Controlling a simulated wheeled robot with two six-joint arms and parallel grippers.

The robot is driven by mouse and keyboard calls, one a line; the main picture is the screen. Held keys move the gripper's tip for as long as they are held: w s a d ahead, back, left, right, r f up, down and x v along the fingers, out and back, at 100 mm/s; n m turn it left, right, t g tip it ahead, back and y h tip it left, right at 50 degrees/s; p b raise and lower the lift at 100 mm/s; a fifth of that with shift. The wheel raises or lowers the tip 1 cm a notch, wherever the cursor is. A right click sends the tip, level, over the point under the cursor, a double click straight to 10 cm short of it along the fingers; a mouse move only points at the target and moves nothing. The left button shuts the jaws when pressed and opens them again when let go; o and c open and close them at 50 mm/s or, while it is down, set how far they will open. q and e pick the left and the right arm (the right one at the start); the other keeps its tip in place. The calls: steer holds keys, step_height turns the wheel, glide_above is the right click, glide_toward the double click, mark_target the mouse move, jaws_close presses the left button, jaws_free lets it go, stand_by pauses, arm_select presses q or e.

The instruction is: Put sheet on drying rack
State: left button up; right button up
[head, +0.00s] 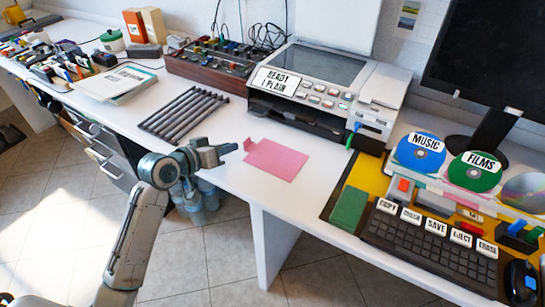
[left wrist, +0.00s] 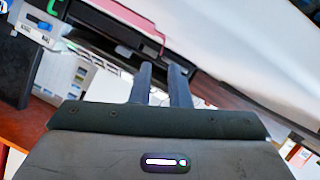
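A flat pink sheet (head: 277,160) with a small tab at its left corner lies on the white desk in front of the printer. The drying rack, a row of dark parallel rods (head: 184,112), lies on the desk to the left of the sheet. My left gripper (head: 232,149) is at the desk's front edge, just left of the sheet's tab and apart from it. In the left wrist view its two fingers (left wrist: 162,85) stand apart, with no sheet seen held between them. My right gripper is not in view.
A printer (head: 330,85) labelled READY 1 PLAIN stands behind the sheet. A wooden box of plugs (head: 210,66) is behind the rack. A green block (head: 348,208), keyboard (head: 430,245) and discs (head: 420,152) are at the right. White desk is bare between rack and sheet.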

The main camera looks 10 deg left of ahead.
mark_target(242, 150)
arm_select(q)
steer(key=shift+x, duration=3.05)
steer(key=shift+a, duration=0.2)
jaws_close()
